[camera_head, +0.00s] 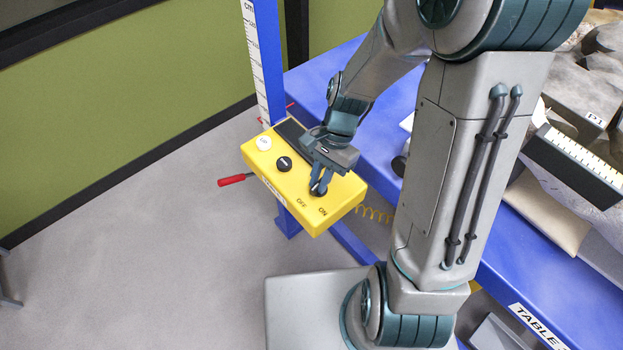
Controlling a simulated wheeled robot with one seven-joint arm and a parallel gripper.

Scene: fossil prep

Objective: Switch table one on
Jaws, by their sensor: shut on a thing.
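A yellow control box (335,217) is fixed to the blue post at the table's near-left end. Its top carries a white button (264,143), a black knob (284,163), a dark panel and the printed words OFF and ON. My gripper (319,190) points down at the right part of the box, just behind the OFF and ON marks. It is shut on a small dark switch there. The fingers hide most of the switch, so I cannot tell which mark it points to.
The blue table (385,120) carries rocks, a beige cushion (545,220) and a dark block with a scale. A label (540,327) on its edge reads TABLE, its number unclear. A red-handled lever (235,180) sticks out left of the box. Grey floor lies free at left.

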